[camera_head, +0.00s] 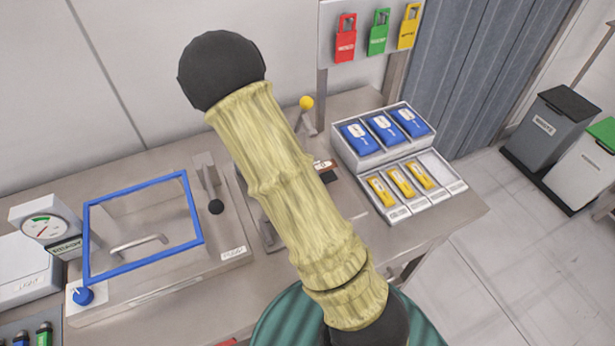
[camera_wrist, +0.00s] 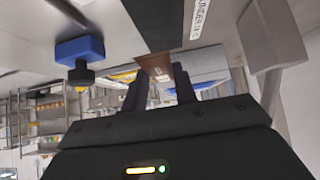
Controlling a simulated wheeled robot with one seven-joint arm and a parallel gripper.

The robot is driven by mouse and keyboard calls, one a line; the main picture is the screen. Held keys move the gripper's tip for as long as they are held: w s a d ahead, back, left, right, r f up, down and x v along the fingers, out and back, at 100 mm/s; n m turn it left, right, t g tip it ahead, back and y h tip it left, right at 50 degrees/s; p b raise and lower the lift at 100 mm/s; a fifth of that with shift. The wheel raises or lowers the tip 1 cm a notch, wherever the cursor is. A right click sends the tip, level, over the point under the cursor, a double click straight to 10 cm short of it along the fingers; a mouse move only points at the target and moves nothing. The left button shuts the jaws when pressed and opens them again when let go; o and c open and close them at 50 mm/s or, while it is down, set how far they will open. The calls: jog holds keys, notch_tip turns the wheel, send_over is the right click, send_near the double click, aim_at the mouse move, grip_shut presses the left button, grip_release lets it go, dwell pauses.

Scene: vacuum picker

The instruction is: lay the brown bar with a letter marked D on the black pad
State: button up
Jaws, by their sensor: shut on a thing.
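My gripper (camera_wrist: 160,92) is shut on a brown bar (camera_wrist: 155,68) with a pale label, which shows between the two dark fingers in the wrist view. The letter on the bar is too small to read. In the head view a small brown piece with a white label (camera_head: 326,165) shows just right of my sleeved arm, with a dark part below it. The arm hides most of the gripper there. A flat black surface (camera_wrist: 155,22) lies close beyond the bar in the wrist view; I cannot tell whether it is the black pad or whether the bar touches it.
A blue-framed clear cover (camera_head: 143,226) and a lever with a black knob (camera_head: 216,206) stand left of my arm. A yellow-knobbed lever (camera_head: 307,103) is behind. A tray rack (camera_head: 384,158) with blue packs and yellow items stands right. My arm hides the bench's middle.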

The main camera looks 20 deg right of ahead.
jog(key=shift+f, duration=0.1)
jog(key=shift+f, duration=2.2)
jog(key=shift+f, duration=0.15)
jog(key=o, duration=1.1)
jog(key=shift+c, duration=0.2)
jog(key=shift+r, duration=0.25)
jog(key=v, duration=1.1)
jog(key=shift+a+r, duration=0.25)
jog(key=shift+a, duration=0.05)
